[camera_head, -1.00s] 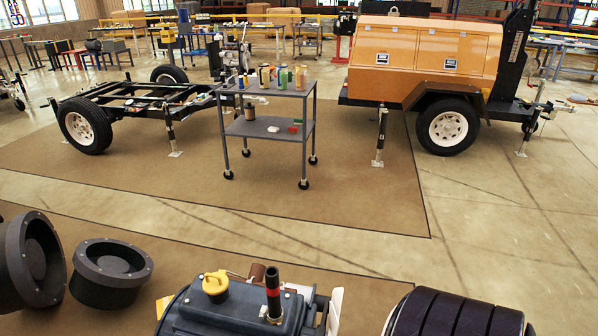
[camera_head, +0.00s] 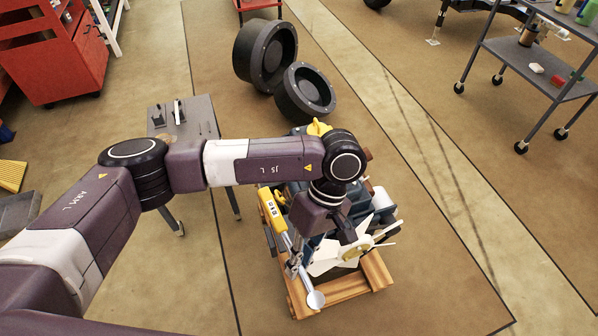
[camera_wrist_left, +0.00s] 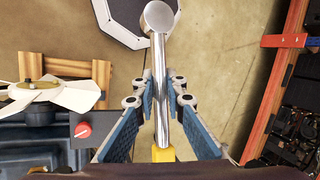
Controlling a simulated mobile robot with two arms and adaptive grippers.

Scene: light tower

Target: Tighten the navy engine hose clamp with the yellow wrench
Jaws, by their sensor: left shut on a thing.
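The yellow wrench has a yellow handle (camera_head: 271,208), a silver shaft and a round silver head (camera_head: 315,299). My left gripper (camera_head: 293,264) is shut on its shaft beside the engine's front; the wrist view shows the shaft between the blue-padded fingers (camera_wrist_left: 160,102), with the round head (camera_wrist_left: 158,16) beyond them. The navy engine (camera_head: 295,190) sits on a wooden pallet, partly hidden by my left arm. Its white fan (camera_head: 325,258) is right of the gripper, and at the left in the wrist view (camera_wrist_left: 65,95). I cannot make out the hose clamp. My right gripper is not in view.
The wooden pallet (camera_head: 345,290) is under the engine. A small grey table (camera_head: 200,112) with tools stands behind my arm. Black round parts (camera_head: 305,92) lie beyond the engine. A grey cart (camera_head: 520,70) stands far right, a red cabinet (camera_head: 55,55) far left. Floor right of the engine is clear.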

